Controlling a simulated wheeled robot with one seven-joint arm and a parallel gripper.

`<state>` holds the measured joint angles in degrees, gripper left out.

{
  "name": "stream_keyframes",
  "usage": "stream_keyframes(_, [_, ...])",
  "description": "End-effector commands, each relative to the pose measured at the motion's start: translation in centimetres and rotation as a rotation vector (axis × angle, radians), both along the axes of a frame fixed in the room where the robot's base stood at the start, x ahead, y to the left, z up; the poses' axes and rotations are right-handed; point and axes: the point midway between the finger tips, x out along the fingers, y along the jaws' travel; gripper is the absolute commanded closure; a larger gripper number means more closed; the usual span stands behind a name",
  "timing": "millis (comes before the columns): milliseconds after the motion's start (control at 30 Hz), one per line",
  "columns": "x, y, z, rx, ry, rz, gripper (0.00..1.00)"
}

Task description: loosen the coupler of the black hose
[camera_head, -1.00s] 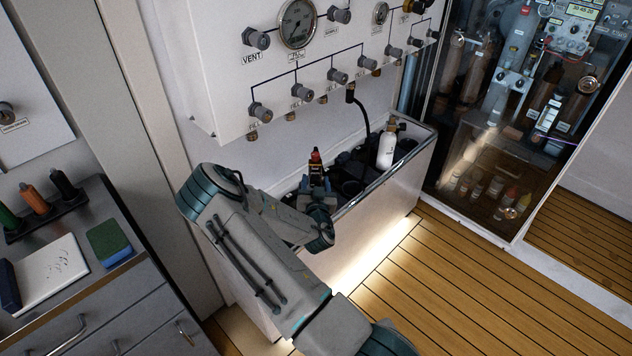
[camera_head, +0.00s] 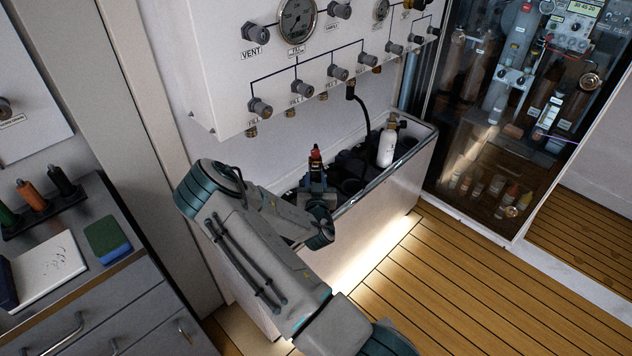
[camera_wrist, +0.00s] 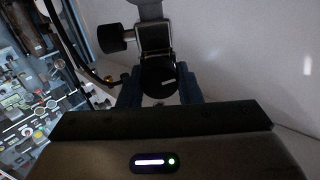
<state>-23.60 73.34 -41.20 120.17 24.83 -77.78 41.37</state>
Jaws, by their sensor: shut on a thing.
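The black hose (camera_head: 361,108) hangs from a fitting under the panel and curves down into the grey bin, left of a white bottle (camera_head: 386,148). In the wrist view a dark hose (camera_wrist: 78,55) curves at left, apart from my fingers. My gripper (camera_head: 316,180) is over the bin, left of the hose. Its blue fingers (camera_wrist: 159,90) are shut on a black part (camera_wrist: 157,72) with a small pale label. A grey metal piece and a black side knob (camera_wrist: 111,38) sit beyond it. A red-topped fitting (camera_head: 316,154) shows above my gripper. I cannot tell whether the held part is the hose's coupler.
The white panel (camera_head: 225,75) with gauges and several grey knobs stands above the bin (camera_head: 385,190). Dark bottles fill the bin. A glass cabinet (camera_head: 500,130) stands at right. A drawer counter (camera_head: 110,290) is at left. The wooden floor (camera_head: 450,285) is clear.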

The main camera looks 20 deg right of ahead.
Motion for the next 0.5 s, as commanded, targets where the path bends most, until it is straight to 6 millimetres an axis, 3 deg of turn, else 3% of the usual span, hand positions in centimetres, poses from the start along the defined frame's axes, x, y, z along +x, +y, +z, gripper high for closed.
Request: stream_keyframes(500, [0.1,0.25,-0.37,-0.419,0.194,0.002,0.92])
